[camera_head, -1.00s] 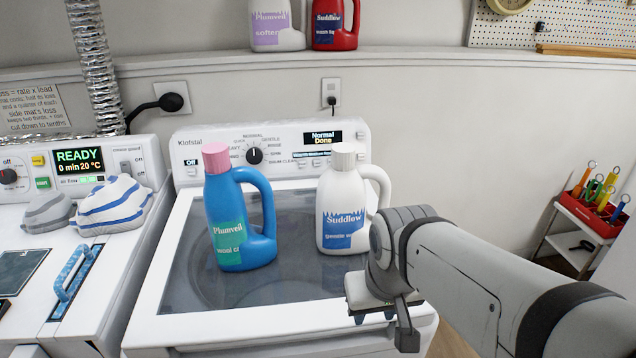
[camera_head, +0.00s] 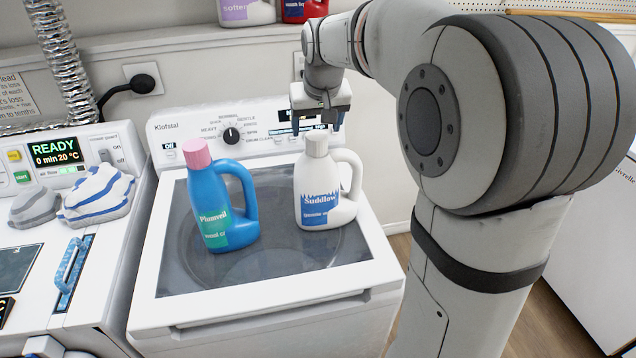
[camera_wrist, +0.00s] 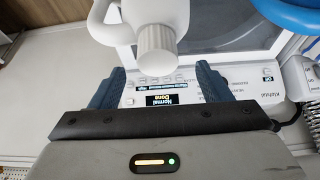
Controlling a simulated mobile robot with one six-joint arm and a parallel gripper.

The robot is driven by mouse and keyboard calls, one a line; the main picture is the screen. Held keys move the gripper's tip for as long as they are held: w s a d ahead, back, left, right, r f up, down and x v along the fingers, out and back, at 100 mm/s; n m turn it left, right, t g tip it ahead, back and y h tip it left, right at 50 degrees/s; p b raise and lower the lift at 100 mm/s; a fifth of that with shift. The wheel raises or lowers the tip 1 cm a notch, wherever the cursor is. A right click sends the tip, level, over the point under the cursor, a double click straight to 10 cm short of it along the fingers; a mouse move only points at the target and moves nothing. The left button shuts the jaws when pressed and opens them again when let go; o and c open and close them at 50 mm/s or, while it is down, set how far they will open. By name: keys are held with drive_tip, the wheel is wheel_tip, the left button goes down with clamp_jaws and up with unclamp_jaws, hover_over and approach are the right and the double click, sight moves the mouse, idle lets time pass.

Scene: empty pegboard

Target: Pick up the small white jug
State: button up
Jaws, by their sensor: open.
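The white jug (camera_head: 322,205), with a white cap and a blue label, stands upright on the washer's dark glass lid, its handle to the right in the head view. In the wrist view the white jug (camera_wrist: 158,15) shows from above, its cap centred just beyond the fingertips. My gripper (camera_head: 318,124) points down above the cap in the head view, with its fingers apart and empty. In the wrist view both blue-grey fingers of my gripper (camera_wrist: 160,70) stand wide to either side of the cap's line.
A blue jug (camera_head: 219,208) with a pink cap stands left of the white one, with a gap between. The washer's control panel (camera_head: 195,133) rises behind. A striped cloth (camera_head: 98,195) lies on the machine at left. The front of the lid is clear.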

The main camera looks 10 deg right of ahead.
sight(317, 136)
drive_tip(key=x, duration=0.1)
drive_tip(key=p+x, duration=0.1)
drive_tip(key=x, duration=0.2)
drive_tip(key=shift+s+d+f, duration=0.15)
drive_tip(key=shift+f, duration=0.25)
drive_tip(key=shift+w+f+p, duration=0.25)
drive_tip(key=shift+f+p, duration=0.05)
drive_tip(key=shift+f, duration=0.2)
drive_tip(key=shift+s, duration=0.1)
clamp_jaws()
